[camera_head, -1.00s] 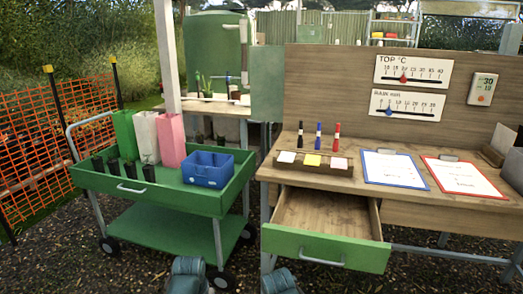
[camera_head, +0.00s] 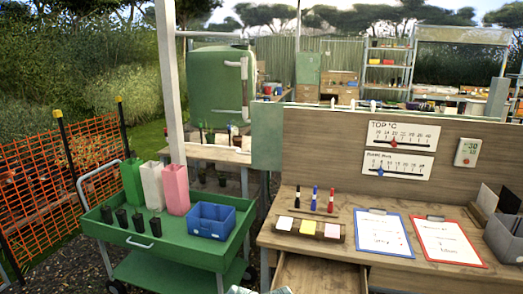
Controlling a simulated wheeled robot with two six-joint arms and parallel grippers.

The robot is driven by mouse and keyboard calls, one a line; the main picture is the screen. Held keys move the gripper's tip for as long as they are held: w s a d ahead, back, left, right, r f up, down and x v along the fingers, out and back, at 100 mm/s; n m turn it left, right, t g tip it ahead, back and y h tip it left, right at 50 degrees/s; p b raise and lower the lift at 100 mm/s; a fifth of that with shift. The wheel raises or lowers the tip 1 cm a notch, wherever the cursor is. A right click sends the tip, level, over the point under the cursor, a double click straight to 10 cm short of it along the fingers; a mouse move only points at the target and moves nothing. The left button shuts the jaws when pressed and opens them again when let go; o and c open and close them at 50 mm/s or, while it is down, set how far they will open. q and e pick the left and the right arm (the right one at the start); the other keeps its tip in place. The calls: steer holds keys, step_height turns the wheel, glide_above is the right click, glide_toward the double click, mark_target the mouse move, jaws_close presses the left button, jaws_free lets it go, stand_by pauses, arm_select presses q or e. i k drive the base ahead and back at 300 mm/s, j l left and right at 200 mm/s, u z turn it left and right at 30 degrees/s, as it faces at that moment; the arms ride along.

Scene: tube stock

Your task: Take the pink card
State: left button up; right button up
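The pink card (camera_head: 332,230) sits at the right end of a wooden holder (camera_head: 308,239) on the workbench. A yellow card (camera_head: 308,228) is in the middle of the holder and a white card (camera_head: 285,223) at its left end. Neither of my grippers shows clearly. Only small grey slivers, probably parts of my arms, show at the bottom edge, so nothing can be told of the fingers.
Three markers (camera_head: 314,199) stand behind the cards. A blue clipboard (camera_head: 384,233) and a red clipboard (camera_head: 446,240) lie to the right. An open drawer (camera_head: 318,274) juts out below the bench front. A green cart (camera_head: 185,246) with a blue crate (camera_head: 211,220) stands left.

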mark_target(331, 230)
steer(key=i+l, duration=0.75)
